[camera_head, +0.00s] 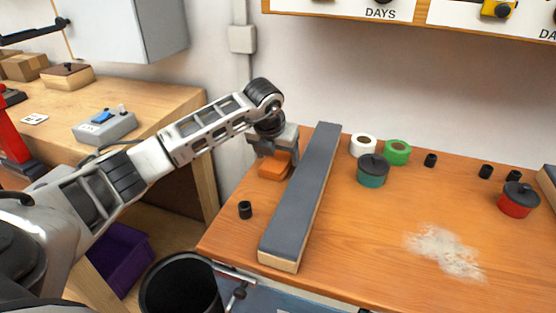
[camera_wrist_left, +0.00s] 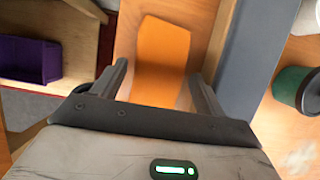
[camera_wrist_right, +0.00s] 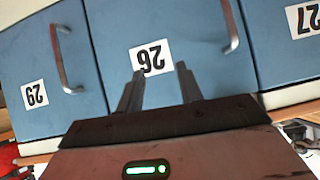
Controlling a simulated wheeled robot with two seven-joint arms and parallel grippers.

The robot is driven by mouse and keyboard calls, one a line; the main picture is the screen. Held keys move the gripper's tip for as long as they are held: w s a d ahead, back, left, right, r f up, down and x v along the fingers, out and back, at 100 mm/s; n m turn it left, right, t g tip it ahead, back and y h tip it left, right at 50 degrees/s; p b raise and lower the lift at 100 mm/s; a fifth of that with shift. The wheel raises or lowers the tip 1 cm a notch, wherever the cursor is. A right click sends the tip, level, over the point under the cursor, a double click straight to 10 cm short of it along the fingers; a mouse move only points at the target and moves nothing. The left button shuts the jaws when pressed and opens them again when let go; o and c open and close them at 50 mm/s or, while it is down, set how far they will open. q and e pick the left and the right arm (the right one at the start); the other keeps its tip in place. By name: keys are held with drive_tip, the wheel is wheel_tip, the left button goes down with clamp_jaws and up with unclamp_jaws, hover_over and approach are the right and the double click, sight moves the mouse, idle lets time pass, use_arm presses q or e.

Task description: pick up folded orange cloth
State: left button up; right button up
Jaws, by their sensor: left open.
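The folded orange cloth (camera_head: 275,168) lies on the left part of the wooden bench, left of a long grey-topped bar. In the left wrist view the cloth (camera_wrist_left: 162,52) shows ahead of and between the fingers. My left gripper (camera_head: 277,150) is open and empty, just above the cloth in the head view, and hides part of it. In the left wrist view its fingers (camera_wrist_left: 158,70) stand apart on either side of the cloth. My right gripper (camera_wrist_right: 159,75) is open and empty, facing blue numbered doors; it is not in the head view.
The long bar (camera_head: 303,195) stands close to the right of the cloth. A small black cylinder (camera_head: 245,210) is near the bench's left edge. A teal pot (camera_head: 373,170), tape rolls (camera_head: 397,152) and a red pot (camera_head: 518,200) stand farther right. A black bin (camera_head: 180,287) is below.

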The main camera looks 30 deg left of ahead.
use_arm(q)
drive_tip(key=shift+w+f, duration=0.1)
drive_tip(key=shift+f, duration=0.2)
drive_tip(key=c, duration=0.7)
drive_tip(key=shift+c, duration=0.2)
drive_tip(key=shift+r, duration=0.15)
drive_tip(key=shift+r, duration=0.55)
drive_tip(key=s+d+r+b, duration=0.2)
drive_tip(key=s+d+r, duration=0.5)
drive_tip(key=s+r, duration=0.4)
drive_tip(key=shift+s+r, duration=0.4)
drive_tip(key=shift+s, duration=0.15)
drive_tip(key=shift+o, duration=0.4)
drive_tip(key=shift+d, duration=0.1)
